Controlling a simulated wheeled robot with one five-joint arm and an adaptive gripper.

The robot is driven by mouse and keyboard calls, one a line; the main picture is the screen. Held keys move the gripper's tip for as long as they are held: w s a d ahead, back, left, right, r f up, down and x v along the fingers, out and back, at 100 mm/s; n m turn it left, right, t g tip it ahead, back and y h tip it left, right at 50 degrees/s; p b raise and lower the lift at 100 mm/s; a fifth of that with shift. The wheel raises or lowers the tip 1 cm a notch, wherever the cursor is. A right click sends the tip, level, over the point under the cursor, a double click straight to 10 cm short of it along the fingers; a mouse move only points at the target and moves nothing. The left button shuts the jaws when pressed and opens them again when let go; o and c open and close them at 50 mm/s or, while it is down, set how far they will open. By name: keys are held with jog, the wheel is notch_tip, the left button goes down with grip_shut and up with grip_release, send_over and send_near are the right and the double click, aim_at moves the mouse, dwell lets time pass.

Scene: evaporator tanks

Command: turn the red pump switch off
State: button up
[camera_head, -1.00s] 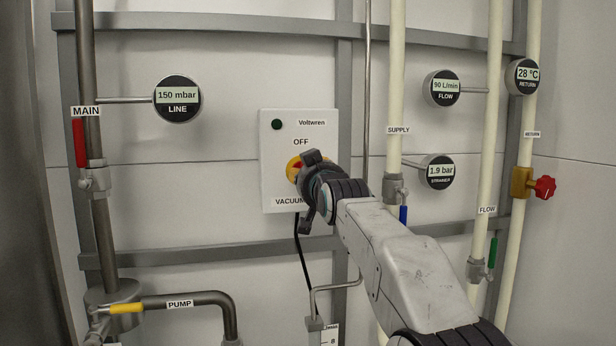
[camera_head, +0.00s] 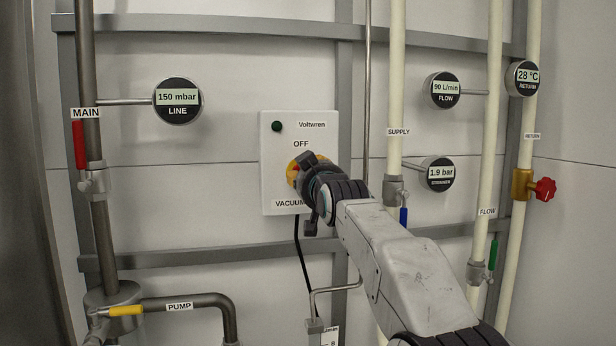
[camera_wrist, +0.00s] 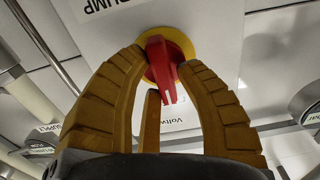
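The red pump switch (camera_wrist: 162,66) is a red handle on a round yellow plate (camera_head: 292,175), fixed to a white box (camera_head: 275,150). OFF is printed above the plate, and VACUUM below it is partly covered. My gripper (camera_head: 308,172) is at the switch from the right and hides most of it in the head view. In the wrist view its yellow-brown fingertips (camera_wrist: 163,62) lie close against both sides of the handle. A third finger is between them, nearer the camera. The handle's white-marked end lies toward the Voltwren label in the wrist view.
The box carries a dark green lamp (camera_head: 277,127). The supply pipe (camera_head: 396,90) with a blue-handled valve (camera_head: 403,216) stands close to my arm. A line gauge (camera_head: 177,101) and a strainer gauge (camera_head: 440,174) flank the box. A black cable hangs below it.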

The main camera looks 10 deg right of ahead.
jog(key=o, duration=0.3)
jog(key=shift+f, duration=0.1)
jog(key=shift+o, duration=0.2)
jog(key=s, duration=1.2)
jog(key=shift+a, duration=0.1)
